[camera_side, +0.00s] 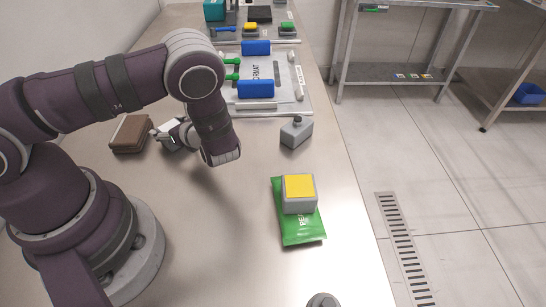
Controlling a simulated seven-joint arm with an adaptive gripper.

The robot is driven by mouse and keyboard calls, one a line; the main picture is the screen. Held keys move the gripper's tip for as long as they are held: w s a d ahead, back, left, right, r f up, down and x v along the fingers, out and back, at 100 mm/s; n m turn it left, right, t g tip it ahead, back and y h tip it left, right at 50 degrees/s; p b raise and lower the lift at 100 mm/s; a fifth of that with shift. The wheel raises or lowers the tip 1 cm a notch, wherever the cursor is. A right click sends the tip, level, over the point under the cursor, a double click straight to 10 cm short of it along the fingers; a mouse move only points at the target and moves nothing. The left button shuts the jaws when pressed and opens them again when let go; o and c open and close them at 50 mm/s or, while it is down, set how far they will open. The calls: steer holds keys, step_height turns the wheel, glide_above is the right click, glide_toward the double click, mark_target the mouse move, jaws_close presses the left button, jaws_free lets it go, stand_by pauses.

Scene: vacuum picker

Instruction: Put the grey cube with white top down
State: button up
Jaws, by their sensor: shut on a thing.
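My gripper (158,131) is beside the brown box, on the far side of my wrist, and points left. It is shut on the grey cube with white top (171,127). Only part of the cube shows; my wrist and the fingers hide the rest. Whether the cube touches the table (235,250) or hangs just above it I cannot tell.
A brown box (131,133) stands close left of the held cube. A grey cube with yellow top (299,192) sits on a green packet (299,231). A small grey canister (297,132) stands behind them. A tray (285,78) with blue blocks lies farther back. The table's front middle is clear.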

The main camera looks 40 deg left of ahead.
steer(key=o, duration=1.3)
steer(key=v, duration=1.1)
steer(key=shift+d+r, duration=0.15)
steer(key=shift+d, duration=0.2)
steer(key=shift+d+r+n+h, duration=0.15)
steer(key=shift+r+n+h, duration=0.05)
steer(key=shift+n+h, duration=0.1)
steer(key=s+d+r+n+t+h, duration=0.1)
steer(key=r+n+t+h, duration=0.1)
steer(key=r+n+h, duration=0.2)
steer(key=s+d+r+n+t+h, duration=0.1)
steer(key=s+r+n+h, duration=0.1)
steer(key=r+n+h, duration=0.2)
steer(key=s+d+r+n+t+h, duration=0.2)
steer(key=r+n+h, duration=0.3)
steer(key=r+n, duration=0.2)
steer(key=shift+s+d+n+t, duration=0.1)
steer(key=shift+n+t, duration=0.2)
steer(key=shift+n, duration=0.9)
